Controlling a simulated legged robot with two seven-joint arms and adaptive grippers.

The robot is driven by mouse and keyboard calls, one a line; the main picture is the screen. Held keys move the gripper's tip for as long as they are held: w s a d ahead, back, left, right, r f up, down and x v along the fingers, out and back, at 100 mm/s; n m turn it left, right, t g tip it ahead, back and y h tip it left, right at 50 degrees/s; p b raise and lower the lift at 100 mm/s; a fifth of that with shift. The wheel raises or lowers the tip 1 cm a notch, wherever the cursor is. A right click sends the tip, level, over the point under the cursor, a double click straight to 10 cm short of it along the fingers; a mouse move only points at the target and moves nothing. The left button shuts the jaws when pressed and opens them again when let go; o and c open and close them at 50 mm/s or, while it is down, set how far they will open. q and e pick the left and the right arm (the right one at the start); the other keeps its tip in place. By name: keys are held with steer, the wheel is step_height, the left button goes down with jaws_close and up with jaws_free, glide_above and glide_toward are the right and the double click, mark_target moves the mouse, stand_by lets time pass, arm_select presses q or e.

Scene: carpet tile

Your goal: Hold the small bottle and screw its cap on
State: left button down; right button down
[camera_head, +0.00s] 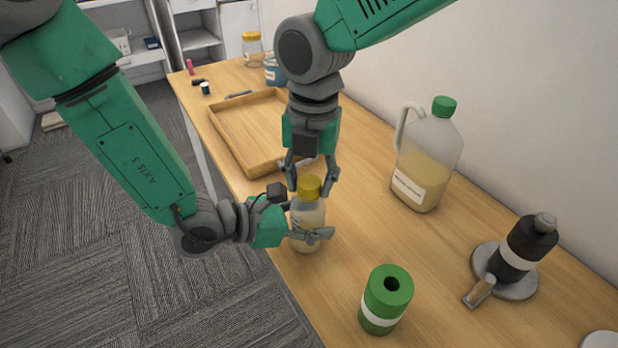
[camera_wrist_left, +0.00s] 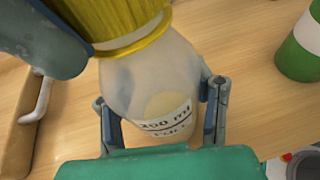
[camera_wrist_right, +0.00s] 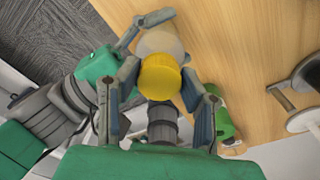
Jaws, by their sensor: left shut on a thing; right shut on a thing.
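The small bottle (camera_head: 306,212) stands upright over the near edge of the wooden table, pale and see-through with a printed label. Its yellow cap (camera_head: 309,187) sits at the top of the neck; how tightly it is threaded I cannot tell. My left gripper (camera_head: 308,233) is shut around the bottle's body from the left. In the left wrist view the bottle (camera_wrist_left: 150,95) fills the space between the fingers, label showing. My right gripper (camera_head: 312,186) points down from above and is shut on the cap. The right wrist view shows the cap (camera_wrist_right: 160,77) between its fingers.
A wooden tray (camera_head: 225,133) lies behind my grippers. A jug with a green cap (camera_head: 428,160) stands to the right. A green cylinder (camera_head: 385,300) stands in front, and a dark bottle (camera_head: 522,248) on a grey dish at far right. A yellow-lidded jar (camera_head: 253,50) stands at the back.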

steer(key=m, duration=1.3)
steer(key=shift+a, duration=0.15)
steer(key=c, duration=1)
jaws_free()
steer(key=shift+c, duration=0.2)
steer(key=shift+d+r, duration=0.2)
steer(key=shift+r, duration=2.1)
steer(key=shift+w, duration=0.1)
steer(key=shift+c, duration=0.4)
